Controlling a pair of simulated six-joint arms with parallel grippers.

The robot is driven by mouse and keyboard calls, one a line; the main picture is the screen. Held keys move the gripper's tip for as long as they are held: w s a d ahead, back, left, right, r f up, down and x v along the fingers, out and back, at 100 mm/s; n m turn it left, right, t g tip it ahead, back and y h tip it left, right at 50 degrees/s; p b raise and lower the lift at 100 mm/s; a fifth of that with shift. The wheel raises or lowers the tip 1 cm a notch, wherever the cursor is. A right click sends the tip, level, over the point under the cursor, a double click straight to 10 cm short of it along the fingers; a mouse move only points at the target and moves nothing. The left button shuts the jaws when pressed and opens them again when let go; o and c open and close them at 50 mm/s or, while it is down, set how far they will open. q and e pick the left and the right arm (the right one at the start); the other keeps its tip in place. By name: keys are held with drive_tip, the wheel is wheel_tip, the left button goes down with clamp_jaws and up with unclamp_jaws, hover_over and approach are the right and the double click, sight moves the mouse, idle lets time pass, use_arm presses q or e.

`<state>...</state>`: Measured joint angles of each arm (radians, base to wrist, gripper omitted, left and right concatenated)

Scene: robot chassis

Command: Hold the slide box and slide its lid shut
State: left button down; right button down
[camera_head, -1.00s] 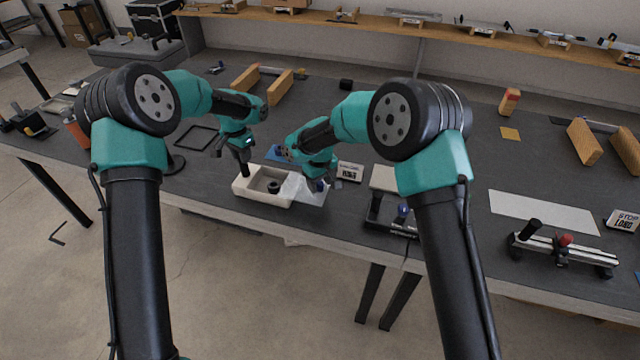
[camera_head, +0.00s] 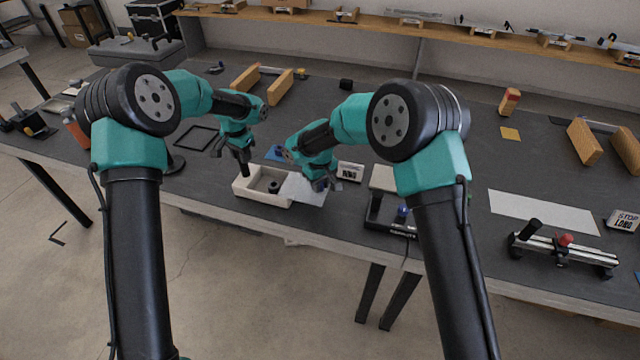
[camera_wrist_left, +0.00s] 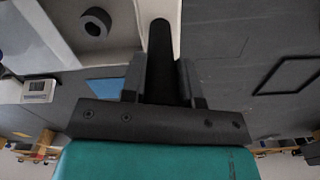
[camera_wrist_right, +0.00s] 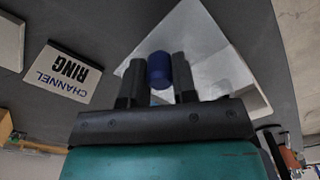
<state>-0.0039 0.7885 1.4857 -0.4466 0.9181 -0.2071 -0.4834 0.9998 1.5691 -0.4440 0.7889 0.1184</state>
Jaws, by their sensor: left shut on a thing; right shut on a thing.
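The white slide box (camera_head: 240,192) stands near the table's front edge. Its left part is open and a black ring (camera_head: 273,187) shows inside; the ring also shows in the left wrist view (camera_wrist_left: 95,22). The pale lid (camera_head: 300,187) covers the box's right end and reaches out past it to the right. My left gripper (camera_head: 243,160) is shut on the upright black post (camera_wrist_left: 160,45) at the box's back left. My right gripper (camera_head: 324,182) is shut on the lid's blue knob (camera_wrist_right: 160,68). Whether the lid sits fully in its grooves cannot be told.
A "Channel Ring" sign (camera_head: 349,171) stands right of the lid, with a black stand (camera_head: 388,222) further right. A blue flat piece (camera_head: 274,153) lies behind the box. A thin black frame (camera_head: 196,138) lies at the back left. Bare table lies left of the box.

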sight(297, 186)
drive_tip(key=a, duration=0.2)
drive_tip(key=w+a, duration=0.1)
drive_tip(key=a, duration=0.4)
drive_tip(key=shift+w+a, duration=0.35)
drive_tip(key=c, duration=0.9)
unclamp_jaws()
drive_tip(key=shift+r, duration=0.15)
wheel_tip(297, 186, up, 12)
